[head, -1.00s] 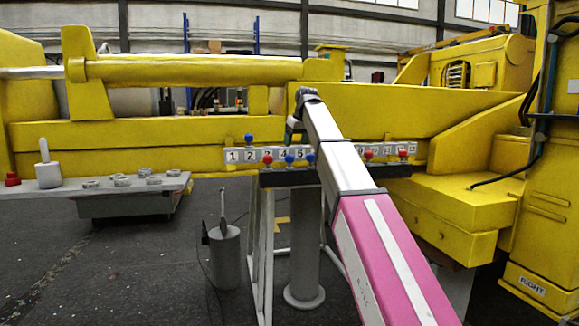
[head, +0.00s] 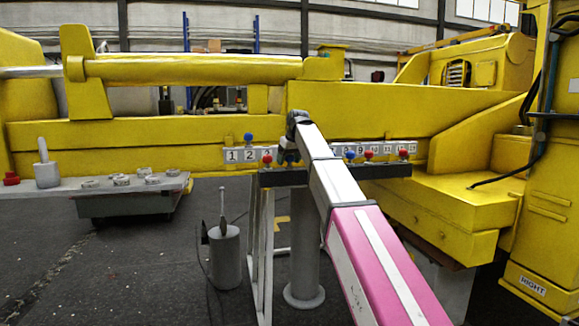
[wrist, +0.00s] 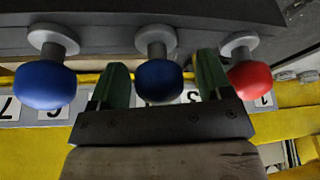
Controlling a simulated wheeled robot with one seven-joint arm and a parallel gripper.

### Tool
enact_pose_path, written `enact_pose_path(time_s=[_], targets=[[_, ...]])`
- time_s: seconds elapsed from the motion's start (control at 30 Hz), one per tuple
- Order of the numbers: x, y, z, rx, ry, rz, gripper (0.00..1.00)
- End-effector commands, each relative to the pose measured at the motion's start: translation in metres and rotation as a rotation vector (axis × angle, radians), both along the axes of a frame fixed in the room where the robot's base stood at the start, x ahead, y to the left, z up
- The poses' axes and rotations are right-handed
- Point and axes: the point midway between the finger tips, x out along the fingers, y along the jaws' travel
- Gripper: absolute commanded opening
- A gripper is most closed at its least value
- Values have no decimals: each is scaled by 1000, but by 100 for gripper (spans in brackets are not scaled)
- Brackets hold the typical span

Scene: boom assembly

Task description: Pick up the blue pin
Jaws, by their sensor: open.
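Several blue and red pins stand in the dark rail (head: 385,171) below the numbered strip. In the wrist view, a blue pin (wrist: 159,82) with a grey stem sits between the green fingers of my gripper (wrist: 161,80). The gripper is open, with one finger on each side of this pin; I cannot tell whether either touches it. Another blue pin (wrist: 45,84) is left of the fingers and a red pin (wrist: 250,80) is close at their right.
The head view shows another blue pin (head: 248,138) higher on the left, a blue pin (head: 350,156) right of my arm, and red pins (head: 369,156) beyond it. The numbered strip (head: 234,155) runs along the yellow boom (head: 120,135) behind. A grey shelf (head: 110,184) is at left.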

Motion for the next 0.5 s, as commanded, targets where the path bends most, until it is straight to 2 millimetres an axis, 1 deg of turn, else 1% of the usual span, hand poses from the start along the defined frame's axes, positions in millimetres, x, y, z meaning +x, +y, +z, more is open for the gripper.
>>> enact_pose_path(time_s=[0.03, 0.1, 0.3, 0.33, 0.37, 0.4, 0.47, 0.5], targets=[[2, 1, -6, -1, 1, 0, 72], [4, 2, -11, 0, 0, 0, 72], [4, 2, -11, 1, -1, 0, 72], [4, 2, -11, 1, -1, 0, 66], [4, 2, -11, 1, -1, 0, 56], [4, 2, -11, 1, -1, 0, 43], [4, 2, -11, 1, -1, 0, 24], [4, 2, -11, 0, 0, 0, 12]])
